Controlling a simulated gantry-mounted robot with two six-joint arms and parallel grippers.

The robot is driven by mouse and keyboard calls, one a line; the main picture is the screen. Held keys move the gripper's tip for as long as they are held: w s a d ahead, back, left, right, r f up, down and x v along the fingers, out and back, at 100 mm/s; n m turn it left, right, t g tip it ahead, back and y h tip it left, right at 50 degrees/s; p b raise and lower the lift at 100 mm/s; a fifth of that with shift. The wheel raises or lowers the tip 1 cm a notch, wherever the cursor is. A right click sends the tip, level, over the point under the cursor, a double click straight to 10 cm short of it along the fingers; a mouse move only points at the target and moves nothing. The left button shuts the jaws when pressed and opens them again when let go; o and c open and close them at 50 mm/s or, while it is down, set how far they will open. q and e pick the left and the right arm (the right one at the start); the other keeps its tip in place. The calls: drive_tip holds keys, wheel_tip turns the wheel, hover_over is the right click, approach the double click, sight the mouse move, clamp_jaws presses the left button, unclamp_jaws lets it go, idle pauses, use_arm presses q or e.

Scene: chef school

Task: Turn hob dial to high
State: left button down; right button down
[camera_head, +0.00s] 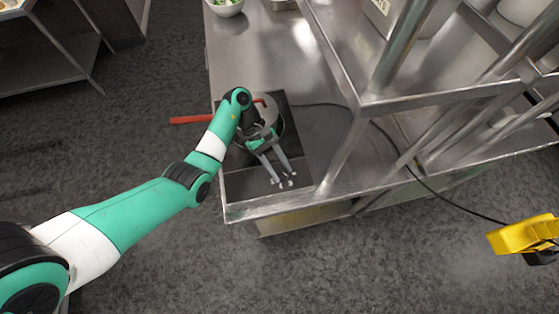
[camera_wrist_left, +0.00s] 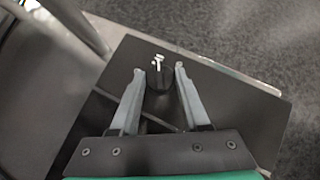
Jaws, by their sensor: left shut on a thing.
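The black hob (camera_head: 240,186) lies at the front left of the steel counter; its flat top also shows in the wrist view (camera_wrist_left: 235,100). The hob dial (camera_wrist_left: 159,78) is a small dark knob with white marks near the hob's edge. My left gripper (camera_head: 281,182) reaches down over the hob from the left. In the wrist view, the two grey fingers of my left gripper (camera_wrist_left: 165,70) stand on either side of the dial, closed on it. The dial's exact setting is too small to read. My right gripper is out of view.
A pan with a red handle (camera_head: 190,119) sits on the hob, partly behind my left arm. A steel shelf frame (camera_head: 430,100) rises just right of the hob. A white bowl (camera_head: 226,8) stands at the back. A yellow object (camera_head: 524,236) is at far right.

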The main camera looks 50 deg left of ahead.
use_arm(q)
drive_tip(key=shift+c, duration=2)
unclamp_jaws()
drive_tip(key=p+v, duration=0.1)
drive_tip(key=v, duration=0.1)
drive_tip(key=p+v, duration=0.1)
drive_tip(key=p, duration=0.1)
drive_tip(key=p+v, duration=0.1)
drive_tip(key=v, duration=0.1)
drive_tip(key=shift+r+p, duration=0.3)
drive_tip(key=shift+r, duration=0.2)
drive_tip(key=p+v, duration=0.1)
drive_tip(key=v, duration=0.2)
drive_tip(key=p+v, duration=0.1)
drive_tip(key=v, duration=0.2)
drive_tip(key=shift+a+f+p, duration=0.2)
drive_tip(key=shift+f+p, duration=0.1)
drive_tip(key=shift+p, duration=0.05)
